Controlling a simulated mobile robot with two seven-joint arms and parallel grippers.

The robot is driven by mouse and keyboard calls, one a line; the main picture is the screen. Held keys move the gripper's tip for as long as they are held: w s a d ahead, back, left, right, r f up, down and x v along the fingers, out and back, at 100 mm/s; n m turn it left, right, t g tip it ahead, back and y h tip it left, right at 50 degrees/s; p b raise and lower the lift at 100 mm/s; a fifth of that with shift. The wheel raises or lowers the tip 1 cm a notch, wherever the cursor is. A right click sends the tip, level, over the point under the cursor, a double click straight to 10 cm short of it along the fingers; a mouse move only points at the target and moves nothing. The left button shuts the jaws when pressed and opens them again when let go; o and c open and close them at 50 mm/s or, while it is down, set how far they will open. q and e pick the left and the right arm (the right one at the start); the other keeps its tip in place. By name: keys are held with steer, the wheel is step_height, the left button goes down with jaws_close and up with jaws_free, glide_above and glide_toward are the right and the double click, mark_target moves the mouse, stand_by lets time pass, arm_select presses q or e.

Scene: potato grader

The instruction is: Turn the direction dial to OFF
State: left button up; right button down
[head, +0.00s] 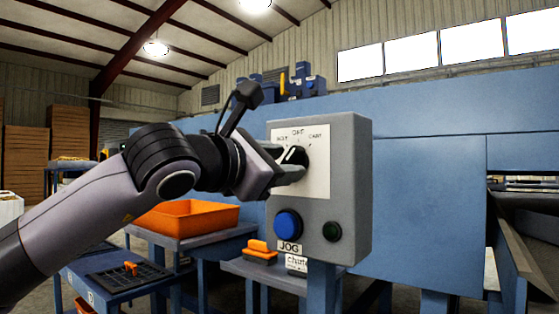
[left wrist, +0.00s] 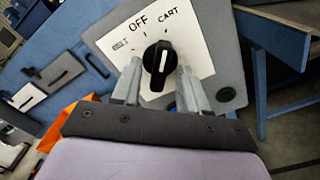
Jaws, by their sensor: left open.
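The direction dial (left wrist: 158,60) is a black knob with a white pointer line, on a white plate (left wrist: 105,35) lettered BELT, OFF and CART. The pointer leans towards CART rather than OFF. In the head view the dial (head: 295,155) is partly covered by my gripper. My left gripper (head: 285,163) is open at the front of the grey control box (head: 350,190). In the left wrist view its two fingertips (left wrist: 159,72) stand on either side of the knob, with gaps that look clear. Whether either finger touches it, I cannot tell. My right gripper is not in view.
Below the dial are a blue JOG button (head: 288,224) and a green button (head: 332,231). An orange bin (head: 190,218) stands on a blue table at the left. A large blue machine (head: 430,180) fills the area behind and right of the box.

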arm_select(q)
jaws_close()
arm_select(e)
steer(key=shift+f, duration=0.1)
arm_select(q)
steer(key=shift+d+f+n+b, duration=0.1)
steer(key=shift+n+b, duration=3.7)
steer(key=shift+b, duration=0.05)
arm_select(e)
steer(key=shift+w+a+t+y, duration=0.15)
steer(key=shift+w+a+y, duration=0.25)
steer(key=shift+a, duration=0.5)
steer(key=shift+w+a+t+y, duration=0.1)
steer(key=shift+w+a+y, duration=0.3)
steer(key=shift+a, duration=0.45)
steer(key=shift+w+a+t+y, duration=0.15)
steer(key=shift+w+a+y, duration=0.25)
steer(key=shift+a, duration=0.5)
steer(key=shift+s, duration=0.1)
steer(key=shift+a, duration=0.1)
